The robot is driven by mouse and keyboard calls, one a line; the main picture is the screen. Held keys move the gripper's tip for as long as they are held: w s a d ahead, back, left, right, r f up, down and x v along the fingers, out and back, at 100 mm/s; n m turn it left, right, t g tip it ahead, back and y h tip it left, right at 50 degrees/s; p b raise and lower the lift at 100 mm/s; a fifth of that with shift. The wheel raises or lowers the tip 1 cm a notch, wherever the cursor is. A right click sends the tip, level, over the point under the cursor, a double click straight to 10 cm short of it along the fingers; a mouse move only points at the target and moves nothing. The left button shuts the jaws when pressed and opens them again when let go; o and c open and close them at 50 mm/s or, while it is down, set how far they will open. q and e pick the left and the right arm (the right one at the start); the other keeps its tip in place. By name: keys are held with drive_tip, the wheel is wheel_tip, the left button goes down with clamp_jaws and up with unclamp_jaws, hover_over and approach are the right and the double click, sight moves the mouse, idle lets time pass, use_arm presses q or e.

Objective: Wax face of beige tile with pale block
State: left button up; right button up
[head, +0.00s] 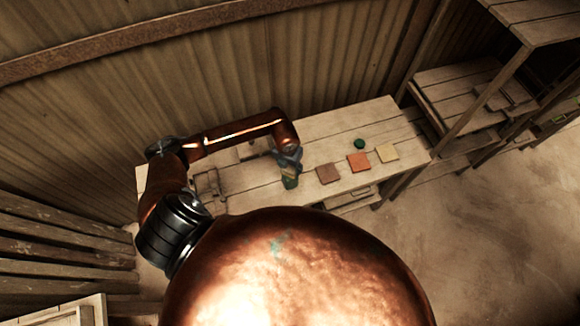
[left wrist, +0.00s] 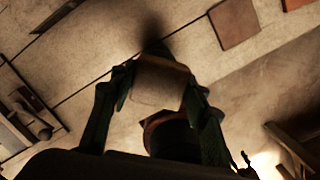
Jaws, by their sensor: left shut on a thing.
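The beige tile (head: 388,152) lies flat at the right end of the row of tiles on the bench, in the head view. My left gripper (head: 289,176) is over the bench, left of the brown tile and well apart from the beige tile. In the left wrist view the left gripper (left wrist: 157,88) is shut on the pale block (left wrist: 158,84), which sits between its fingertips. The beige tile is outside the wrist view. My right gripper is not in view.
A brown tile (head: 329,174) and an orange tile (head: 358,162) lie left of the beige tile on the bench (head: 240,190). A small green round thing (head: 360,144) stands behind the orange tile. A dark cylinder with a reddish rim (left wrist: 172,136) shows beside the block.

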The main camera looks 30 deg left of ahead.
sight(290, 167)
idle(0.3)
use_arm(q)
drive_tip(key=shift+r+p, duration=0.4)
drive_tip(key=shift+r, duration=0.15)
drive_tip(key=shift+r+p, duration=1.6)
drive_tip(key=shift+r, duration=1.35)
